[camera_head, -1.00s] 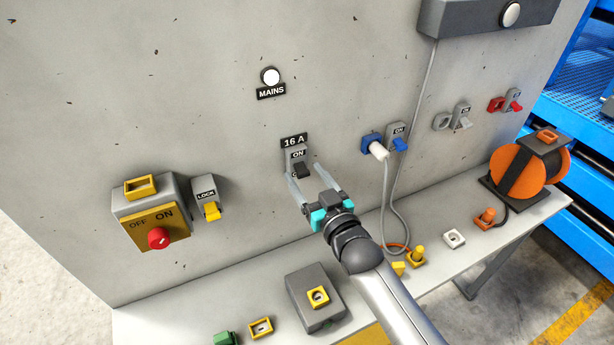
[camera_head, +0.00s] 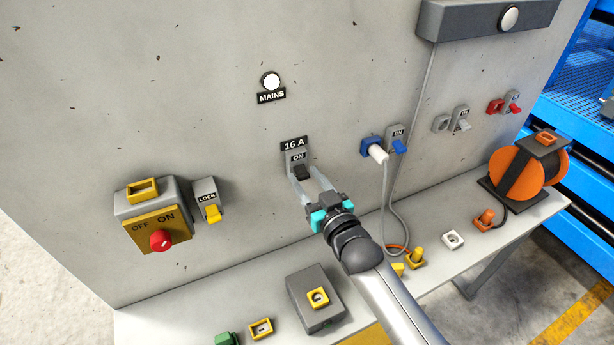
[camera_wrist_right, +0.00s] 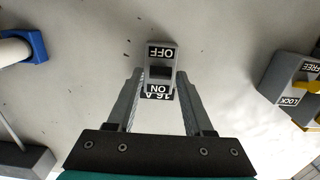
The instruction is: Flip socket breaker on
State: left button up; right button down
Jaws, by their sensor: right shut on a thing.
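The 16 A breaker (camera_head: 298,158) is a grey switch with a dark lever (camera_head: 302,172) on the wall panel, below the MAINS lamp (camera_head: 270,81). Its ON label shows above the lever in the head view; the lever hangs low. The right wrist view shows the breaker (camera_wrist_right: 161,52) upside down, with OFF and ON both readable and the dark lever (camera_wrist_right: 160,73) between. My right gripper (camera_head: 305,176) is shut on the breaker, one finger on each side. I cannot tell whether the fingers press its lever or its body. My left gripper is not in view.
A yellow OFF/ON switch box (camera_head: 154,218) and a LOCK switch (camera_head: 208,202) are to the left. A blue socket with a white plug (camera_head: 376,152) and its cable are to the right. The bench below holds a grey box (camera_head: 314,300), several plugs and an orange reel (camera_head: 530,170).

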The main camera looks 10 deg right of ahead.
aim_at(300, 167)
jog(key=shift+r+g+h+p, duration=0.3)
jog(key=shift+r+g+p, duration=0.55)
jog(key=shift+p, duration=0.75)
jog(key=shift+w+g, duration=0.15)
jog(key=shift+g, duration=0.6)
jog(key=shift+w+a+r+g+h, duration=0.15)
jog(key=shift+r+g+h, duration=0.2)
jog(key=shift+g, duration=0.6)
jog(key=shift+w+r+g+h, duration=0.1)
jog(key=shift+r+g+h, duration=0.25)
jog(key=shift+g, duration=0.6)
jog(key=shift+c, duration=1.4)
grip_release()
jog(key=v, duration=1.5)
jog(key=shift+r, duration=0.25)
